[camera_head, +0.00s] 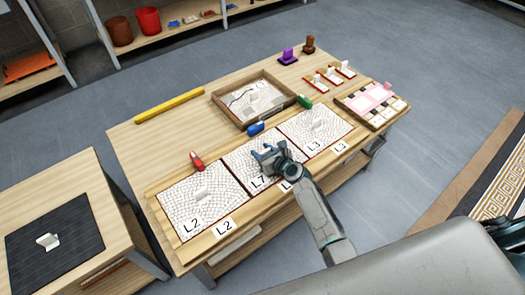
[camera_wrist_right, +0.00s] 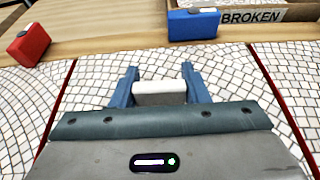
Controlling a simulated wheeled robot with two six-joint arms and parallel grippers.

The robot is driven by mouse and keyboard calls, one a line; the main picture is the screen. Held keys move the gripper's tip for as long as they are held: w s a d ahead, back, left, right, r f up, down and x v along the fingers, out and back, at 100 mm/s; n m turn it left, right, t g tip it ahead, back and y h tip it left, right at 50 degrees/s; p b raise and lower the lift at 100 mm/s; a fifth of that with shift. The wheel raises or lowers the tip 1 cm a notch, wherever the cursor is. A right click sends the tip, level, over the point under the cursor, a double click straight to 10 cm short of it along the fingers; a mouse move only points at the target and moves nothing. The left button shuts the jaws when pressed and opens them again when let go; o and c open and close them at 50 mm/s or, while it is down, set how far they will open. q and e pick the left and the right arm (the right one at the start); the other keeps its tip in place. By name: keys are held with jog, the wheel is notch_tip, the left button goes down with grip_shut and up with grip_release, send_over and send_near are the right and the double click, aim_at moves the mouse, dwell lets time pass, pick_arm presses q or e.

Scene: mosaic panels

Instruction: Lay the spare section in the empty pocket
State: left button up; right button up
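A white mosaic section marked L7 (camera_head: 236,165) lies in the middle pocket of the long wooden frame, between the L2 section (camera_head: 187,213) on the left and the L3 section (camera_head: 322,123) on the right. Red lines border it on both sides. My right gripper (camera_head: 262,156) is over this section. In the right wrist view its blue fingers (camera_wrist_right: 160,80) stand on both sides of the section's white handle (camera_wrist_right: 160,93), which fills the gap. The frame's label below it is partly hidden by my arm. My left gripper is not in view.
Behind the frame, a tray (camera_head: 222,101) labelled BROKEN (camera_wrist_right: 284,16) holds a cracked section. Red (camera_head: 196,160), blue (camera_head: 255,127) and green (camera_head: 304,101) blocks stand along the frame. A dark panel (camera_head: 85,215) with a white handle lies on the left table.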

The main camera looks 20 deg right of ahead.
jog(key=o, duration=0.4)
jog(key=shift+r, duration=0.1)
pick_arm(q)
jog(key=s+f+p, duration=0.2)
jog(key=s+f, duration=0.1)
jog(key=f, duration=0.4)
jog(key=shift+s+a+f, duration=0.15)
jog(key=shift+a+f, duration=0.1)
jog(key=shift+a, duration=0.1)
pick_arm(e)
jog(key=v, duration=1)
jog(key=shift+s+d+r, duration=0.1)
jog(key=shift+s+r, duration=0.05)
jog(key=shift+s, duration=0.2)
